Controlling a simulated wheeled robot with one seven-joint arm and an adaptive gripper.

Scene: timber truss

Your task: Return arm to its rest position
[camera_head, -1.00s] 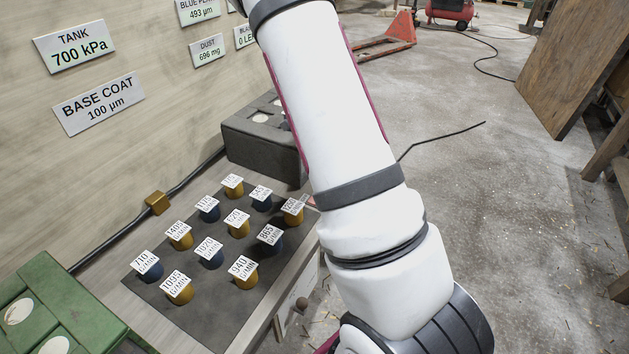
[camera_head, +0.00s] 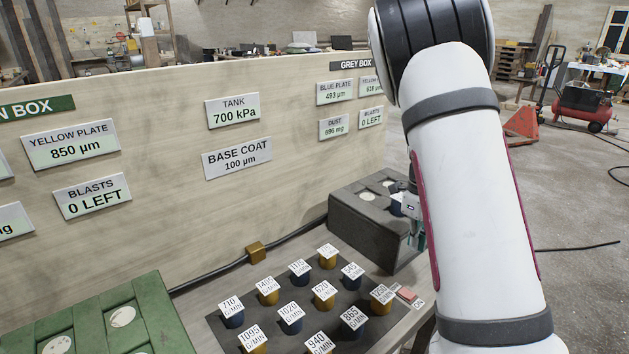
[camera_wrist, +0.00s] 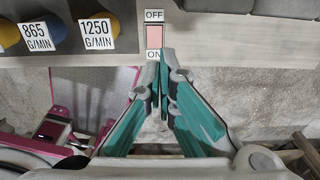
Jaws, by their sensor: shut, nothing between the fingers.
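My white arm stands at the right in the head view and hides part of what is behind it. My gripper (camera_head: 416,240) shows partly behind the arm, just in front of the grey box. In the wrist view my gripper (camera_wrist: 166,58) has its two teal fingers together and holds nothing. Its tips appear over the ON end of a pale red rocker switch (camera_wrist: 154,38) on the bench edge. I cannot tell whether the tips touch it. The switch also shows in the head view (camera_head: 406,294).
Several labelled blue and gold knobs stand on a dark mat (camera_head: 283,325). The grey box (camera_head: 365,225) is behind them and a green box (camera_head: 95,325) is at the left. A wooden panel (camera_head: 290,135) with signs rises behind. Concrete floor (camera_head: 575,250) is open at the right.

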